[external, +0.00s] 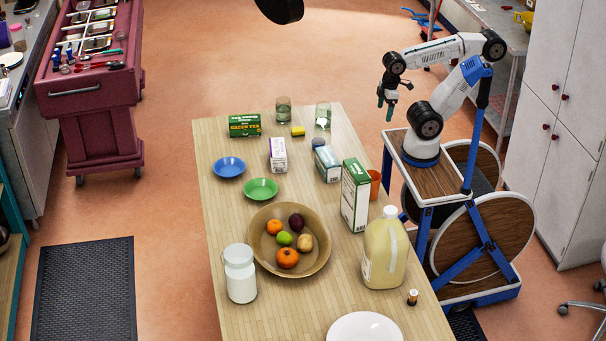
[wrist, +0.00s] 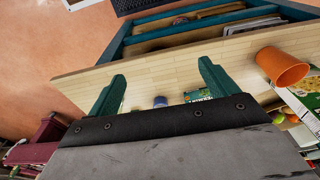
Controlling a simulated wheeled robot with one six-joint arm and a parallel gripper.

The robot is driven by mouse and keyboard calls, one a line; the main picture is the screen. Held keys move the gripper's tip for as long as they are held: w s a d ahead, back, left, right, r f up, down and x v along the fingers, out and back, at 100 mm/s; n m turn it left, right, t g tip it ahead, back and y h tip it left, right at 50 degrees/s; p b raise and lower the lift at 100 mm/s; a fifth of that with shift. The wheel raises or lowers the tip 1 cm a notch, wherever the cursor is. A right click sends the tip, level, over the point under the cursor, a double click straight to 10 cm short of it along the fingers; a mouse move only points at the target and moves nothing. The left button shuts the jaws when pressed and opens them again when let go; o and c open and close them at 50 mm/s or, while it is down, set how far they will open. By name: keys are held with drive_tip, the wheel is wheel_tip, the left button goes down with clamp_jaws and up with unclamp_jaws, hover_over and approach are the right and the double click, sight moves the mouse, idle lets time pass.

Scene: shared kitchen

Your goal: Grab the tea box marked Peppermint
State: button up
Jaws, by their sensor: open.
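My gripper (external: 385,106) is open and empty, raised beside the table's right edge and apart from every box. Its two teal fingers show in the wrist view (wrist: 163,77). Several boxes stand on the table: a dark green box (external: 245,125) that seems to read Green Tea, a white and purple box (external: 278,155), a white and teal box (external: 327,165) and a tall green and white box (external: 355,194). I cannot read Peppermint on any of them. In the wrist view a green lettered box (wrist: 198,95) shows partly, behind the gripper body.
An orange cup (external: 375,184) stands beside the tall box. A blue-lidded jar (external: 318,143), two glasses (external: 283,110) and a yellow block (external: 298,131) are near the boxes. A fruit bowl (external: 262,265), white jar (external: 240,274) and large jug (external: 386,255) occupy the front.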

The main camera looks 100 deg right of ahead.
drive_tip(key=m+g+y, duration=0.3)
drive_tip(key=m+y, duration=1)
drive_tip(key=m, duration=0.4)
approach(325, 152)
drive_tip(key=x, duration=0.4)
drive_tip(key=shift+y, duration=0.3)
drive_tip(key=x, duration=0.7)
drive_tip(key=shift+s+a+f, duration=0.15)
drive_tip(key=shift+s+f, duration=0.05)
drive_tip(key=shift+f, duration=0.15)
drive_tip(key=c, duration=1.1)
drive_tip(key=shift+r, duration=0.1)
drive_tip(key=shift+c, duration=0.2)
